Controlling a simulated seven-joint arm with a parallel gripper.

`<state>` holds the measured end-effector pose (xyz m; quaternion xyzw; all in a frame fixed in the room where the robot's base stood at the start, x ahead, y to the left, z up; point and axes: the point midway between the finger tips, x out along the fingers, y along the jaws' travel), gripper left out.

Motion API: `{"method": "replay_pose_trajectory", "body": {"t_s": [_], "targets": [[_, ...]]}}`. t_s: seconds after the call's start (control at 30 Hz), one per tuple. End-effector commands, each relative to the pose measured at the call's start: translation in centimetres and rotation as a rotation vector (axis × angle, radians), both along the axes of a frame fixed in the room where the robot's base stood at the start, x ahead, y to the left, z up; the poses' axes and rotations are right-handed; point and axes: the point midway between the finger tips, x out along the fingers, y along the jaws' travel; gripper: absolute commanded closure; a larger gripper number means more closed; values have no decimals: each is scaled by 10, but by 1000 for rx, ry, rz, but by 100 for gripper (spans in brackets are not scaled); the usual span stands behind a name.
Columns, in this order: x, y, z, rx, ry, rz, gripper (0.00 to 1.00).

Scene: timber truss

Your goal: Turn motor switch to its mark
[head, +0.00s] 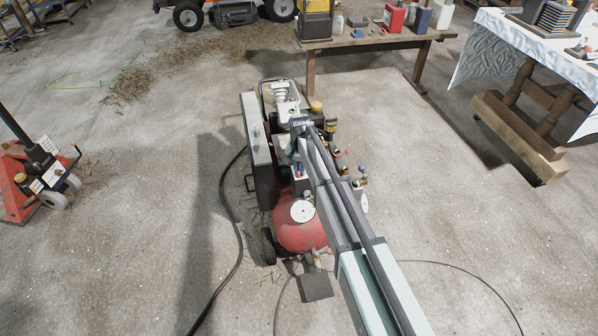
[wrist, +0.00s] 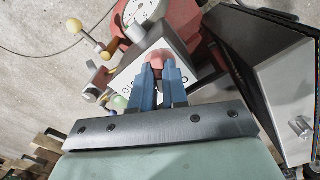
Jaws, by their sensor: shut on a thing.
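The motor switch is a red knob (wrist: 159,57) on a grey switch box (wrist: 184,45) with dark markings on its face, seen in the wrist view. My gripper (wrist: 158,70) has its two blue fingers closed around the knob, one on each side. The fingers hide much of the knob and part of the box face, so I cannot tell which mark the knob points to. In the head view the compressor's red tank (head: 299,236) stands under my arm, and my arm hides much of the switch area.
A white gauge (head: 303,211) and several valves sit close around the switch. A dark belt guard (head: 257,150) stands on the compressor's left. A black hose (head: 231,225) lies on the floor. A wooden table (head: 385,42) stands behind; a red pallet truck (head: 30,185) is at left.

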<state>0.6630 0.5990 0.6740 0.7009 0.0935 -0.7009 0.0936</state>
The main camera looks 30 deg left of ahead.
Motion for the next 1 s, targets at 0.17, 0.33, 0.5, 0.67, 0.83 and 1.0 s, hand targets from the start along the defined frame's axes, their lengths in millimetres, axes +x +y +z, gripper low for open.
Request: {"method": "replay_pose_trajectory", "body": {"t_s": [0.17, 0.33, 0.5, 0.67, 0.83, 1.0], "targets": [[0, 0, 0, 0, 0, -1, 100], [0, 0, 0, 0, 0, 64, 100], [0, 0, 0, 0, 0, 235, 100], [0, 0, 0, 0, 0, 395, 100], [0, 0, 0, 0, 0, 470, 81], [0, 0, 0, 0, 0, 468, 64]]}}
